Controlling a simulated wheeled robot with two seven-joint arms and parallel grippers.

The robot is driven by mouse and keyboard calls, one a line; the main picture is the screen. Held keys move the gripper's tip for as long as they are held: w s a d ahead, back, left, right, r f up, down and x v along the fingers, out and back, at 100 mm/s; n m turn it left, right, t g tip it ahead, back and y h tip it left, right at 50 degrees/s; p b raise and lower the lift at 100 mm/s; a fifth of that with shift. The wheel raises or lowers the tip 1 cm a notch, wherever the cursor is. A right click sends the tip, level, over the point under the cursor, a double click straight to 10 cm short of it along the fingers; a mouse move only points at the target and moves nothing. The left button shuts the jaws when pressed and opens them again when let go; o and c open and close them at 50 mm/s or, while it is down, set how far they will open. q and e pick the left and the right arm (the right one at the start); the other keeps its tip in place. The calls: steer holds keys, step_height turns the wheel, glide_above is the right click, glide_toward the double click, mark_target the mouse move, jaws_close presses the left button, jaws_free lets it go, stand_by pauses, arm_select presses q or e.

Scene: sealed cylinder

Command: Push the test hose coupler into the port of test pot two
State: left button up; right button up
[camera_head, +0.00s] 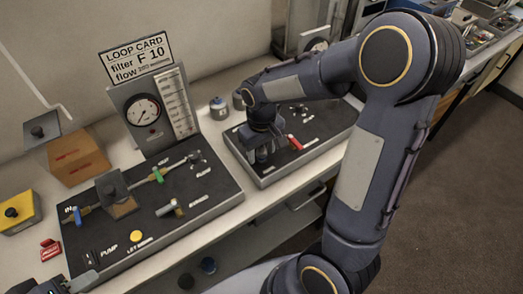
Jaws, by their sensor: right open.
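My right gripper (262,153) points down over the left part of the right-hand dark panel (327,152). It is open, and small grey parts stand close to its fingers, too small to tell apart. A red-handled part (295,142) lies just right of it on the panel. I cannot make out which part is the test hose coupler, test pot two or its port. My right forearm hides part of this panel. My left gripper (78,284) is only partly in view at the bottom left edge, and its jaws cannot be made out.
The left panel (205,203) carries coloured valve handles, a yellow button (136,236) and a grey-topped block (113,192). A gauge stand (146,112) and loop card (137,55) rise behind. Small jars (219,108) stand between panels. A yellow box (20,213) is far left.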

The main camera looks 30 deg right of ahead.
steer(key=shift+c, duration=0.3)
jaws_close()
steer(key=shift+r, duration=0.1)
steer(key=shift+r+p, duration=2.45)
steer(key=shift+r, duration=0.5)
steer(key=shift+f, duration=0.1)
